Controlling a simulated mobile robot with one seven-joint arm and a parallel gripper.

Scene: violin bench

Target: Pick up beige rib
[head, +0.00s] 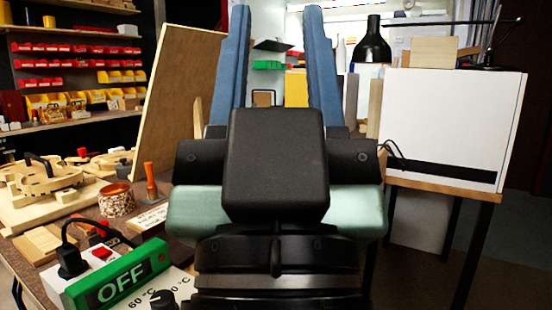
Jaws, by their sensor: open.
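I cannot pick out the beige rib with certainty. A thin pale wooden strip (198,125) shows just left of the left finger, mostly hidden behind my gripper. A light wooden violin-shaped form (45,178) lies on the bench at the left, apart from my gripper. My gripper hides much of the area behind it.
A white cabinet (452,118) with a black lamp (371,45) stands right. Floor shows at far right.

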